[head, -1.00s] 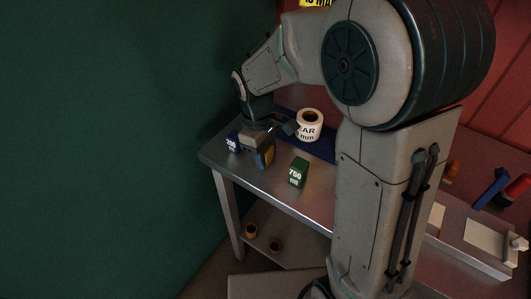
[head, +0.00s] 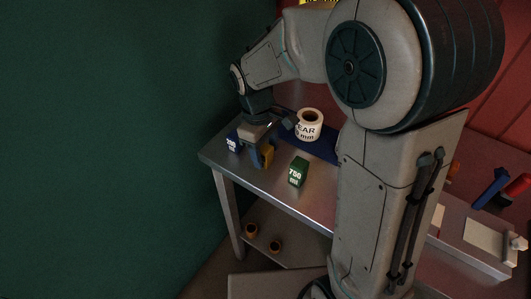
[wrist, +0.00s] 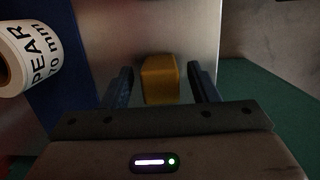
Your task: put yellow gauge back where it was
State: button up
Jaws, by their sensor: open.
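The yellow gauge (head: 267,155) is a small block standing on the metal table near its left end. In the wrist view the yellow gauge (wrist: 160,79) sits between the two blue fingers, with a gap on each side. My gripper (wrist: 161,84) is open around it, not pressing on it. In the head view my gripper (head: 261,158) points down at the gauge, and a finger partly hides the block.
A blue block (head: 232,142) stands left of my gripper and a green block (head: 298,171) to its right. A white label roll (head: 309,125) marked PEAR stands behind on a blue mat (head: 325,149). The table's front edge is close.

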jog(key=r, duration=0.7)
jog(key=w+a+r, duration=0.1)
jog(key=r, duration=0.2)
jog(key=shift+a+r, duration=0.1)
jog(key=shift+r, duration=0.05)
jog(key=s+d+m, duration=0.1)
jog(key=s+d, duration=0.1)
jog(key=s+d+m+t, duration=0.1)
jog(key=s+d+m, duration=0.1)
jog(key=d, duration=0.1)
jog(key=s+d+m+y, duration=0.1)
jog(key=d, duration=0.1)
jog(key=shift+s+d+r+m+t, duration=0.15)
jog(key=shift+s+d+m+t, duration=0.1)
jog(key=shift+s+m+t, duration=0.15)
jog(key=s+d+f+m+t, duration=0.2)
jog(key=s+d+f+m, duration=0.1)
jog(key=s+d+m, duration=0.2)
jog(key=shift+s+d+m, duration=0.25)
jog(key=shift+s+m, duration=0.15)
jog(key=shift+s, duration=0.8)
